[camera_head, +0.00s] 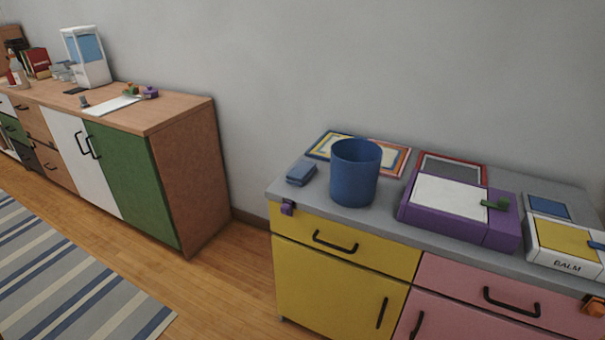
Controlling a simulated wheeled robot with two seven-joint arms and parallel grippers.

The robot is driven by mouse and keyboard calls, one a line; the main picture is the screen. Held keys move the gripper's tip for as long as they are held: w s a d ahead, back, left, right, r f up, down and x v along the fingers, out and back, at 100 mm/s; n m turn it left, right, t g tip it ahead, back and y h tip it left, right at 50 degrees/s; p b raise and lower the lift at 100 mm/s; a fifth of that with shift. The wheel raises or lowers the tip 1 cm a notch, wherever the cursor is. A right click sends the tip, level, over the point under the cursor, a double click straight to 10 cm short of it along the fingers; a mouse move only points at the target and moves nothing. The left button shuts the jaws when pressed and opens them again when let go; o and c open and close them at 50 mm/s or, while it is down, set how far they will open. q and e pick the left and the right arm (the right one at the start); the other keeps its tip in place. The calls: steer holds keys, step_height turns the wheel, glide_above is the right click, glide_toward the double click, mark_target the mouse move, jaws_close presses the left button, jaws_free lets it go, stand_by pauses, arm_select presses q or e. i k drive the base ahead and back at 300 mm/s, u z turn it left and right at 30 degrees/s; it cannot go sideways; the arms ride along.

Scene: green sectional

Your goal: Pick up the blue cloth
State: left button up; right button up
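A small folded blue cloth (301,173) lies on the grey countertop (300,195), near its left end. It sits just left of a blue cylindrical bin (355,172), with a small gap between them.
A purple box (460,207) and a white-and-yellow box (565,244) stand on the counter's right part. Flat framed pictures (328,147) lie at the back. A wooden cabinet (178,110) stands left, across open floor (228,270).

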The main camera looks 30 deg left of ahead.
mark_target(299, 175)
steer(key=k, duration=0.5)
steer(key=u, duration=1.45)
steer(key=i, duration=1.3)
steer(key=z, duration=0.7)
